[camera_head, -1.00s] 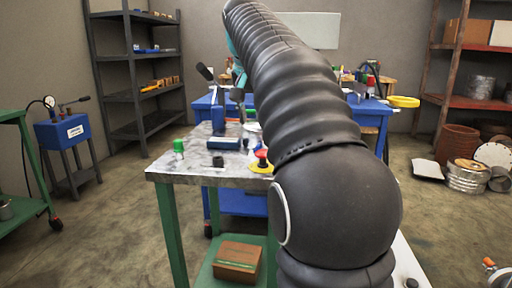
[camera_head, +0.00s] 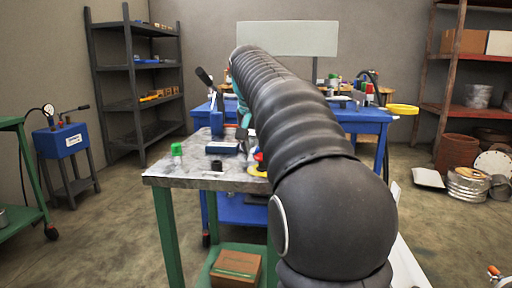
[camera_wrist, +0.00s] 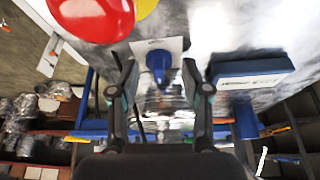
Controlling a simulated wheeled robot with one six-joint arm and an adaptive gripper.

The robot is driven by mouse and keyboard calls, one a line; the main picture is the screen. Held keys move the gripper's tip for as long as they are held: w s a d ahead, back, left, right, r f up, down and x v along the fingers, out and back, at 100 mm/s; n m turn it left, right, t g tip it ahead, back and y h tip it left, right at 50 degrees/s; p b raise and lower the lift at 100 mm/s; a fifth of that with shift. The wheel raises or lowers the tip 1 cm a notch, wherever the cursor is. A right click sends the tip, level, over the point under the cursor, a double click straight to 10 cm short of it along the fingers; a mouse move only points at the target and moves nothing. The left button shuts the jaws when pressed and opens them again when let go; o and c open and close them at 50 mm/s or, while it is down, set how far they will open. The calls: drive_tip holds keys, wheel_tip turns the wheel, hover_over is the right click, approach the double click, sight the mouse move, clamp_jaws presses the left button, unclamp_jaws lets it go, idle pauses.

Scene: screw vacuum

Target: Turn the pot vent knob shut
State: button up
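A blue knob (camera_wrist: 158,64) on a white plate shows in the wrist view, between the fingers of my gripper (camera_wrist: 155,76). The fingers are spread with a gap on both sides of it; I cannot tell how far beyond the tips it is. Whether it is the pot vent knob is unclear. A shiny, partly clear shape (camera_wrist: 166,102) lies below it in the picture. In the head view my arm hides most of the gripper and the knob.
A red rounded object (camera_wrist: 95,15) is close at the upper left of the wrist view, with a yellow part beside it. A blue box (camera_wrist: 252,74) is on the right. The grey tabletop (camera_head: 190,182) also holds a green-capped item (camera_head: 177,151) and a small black piece (camera_head: 217,165).

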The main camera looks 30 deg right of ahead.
clamp_jaws()
drive_tip(key=shift+r+n+p, duration=0.1)
drive_tip(key=shift+n+p, duration=0.2)
drive_tip(key=shift+n, duration=0.4)
drive_tip(key=shift+o, duration=1.4)
unclamp_jaws()
drive_tip(key=v, duration=1.1)
drive_tip(key=shift+s+r, duration=0.3)
drive_tip(key=shift+r, duration=0.05)
